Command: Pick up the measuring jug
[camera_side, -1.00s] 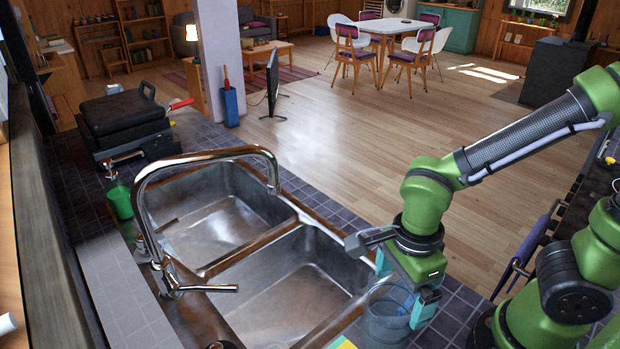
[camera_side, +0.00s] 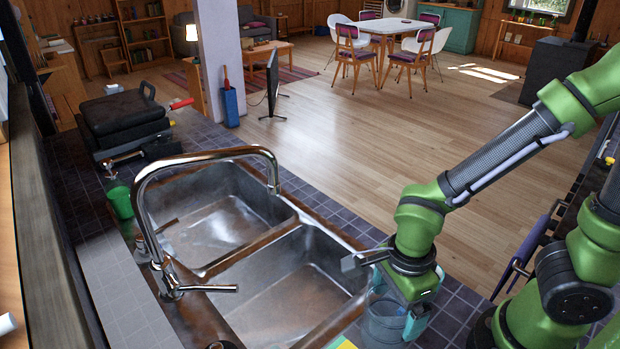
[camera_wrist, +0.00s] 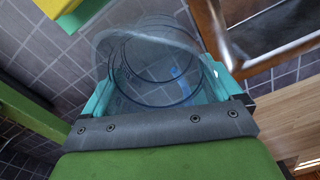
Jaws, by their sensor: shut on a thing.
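The measuring jug (camera_side: 384,322) is clear, bluish and see-through. It is upright on the dark tiled counter, right of the sink, in the side view; I cannot tell whether its base touches the tiles. My gripper (camera_side: 395,310) points down over it, with its teal fingers on either side. In the wrist view the jug (camera_wrist: 152,62) lies between the teal fingers of my gripper (camera_wrist: 158,92), which are shut on it. Its round rim and some dark markings show through the clear wall.
The double metal sink (camera_side: 290,285) with its tall curved tap (camera_side: 205,158) is just left of the jug. A yellow and teal item (camera_side: 343,344) lies at the near counter edge.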

